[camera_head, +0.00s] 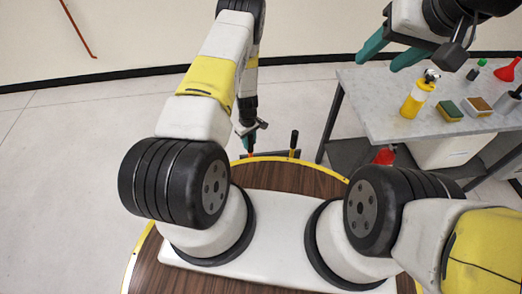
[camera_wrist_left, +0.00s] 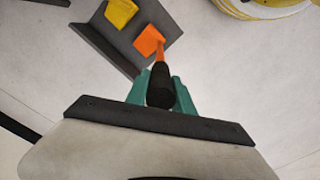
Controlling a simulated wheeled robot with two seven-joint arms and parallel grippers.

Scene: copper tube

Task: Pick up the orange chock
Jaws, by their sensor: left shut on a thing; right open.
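The orange chock (camera_wrist_left: 149,40) shows in the left wrist view, with an orange head and a black handle. My left gripper (camera_wrist_left: 160,80) is shut on its black handle, one teal finger on each side. The orange head is over a dark grey angled holder (camera_wrist_left: 100,42); I cannot tell whether it touches it. In the head view my left gripper (camera_head: 250,132) is low, just past the rim of my round base, and the chock is mostly hidden there. My right gripper (camera_head: 393,52) is open and empty above the table at upper right.
A yellow chock (camera_wrist_left: 121,12) sits in the holder beside the orange one. Its black handle (camera_head: 293,142) stands up near the yellow rim in the head view. A grey table (camera_head: 385,108) at right carries a yellow bottle (camera_head: 417,97), sponges and a red funnel. The floor at left is clear.

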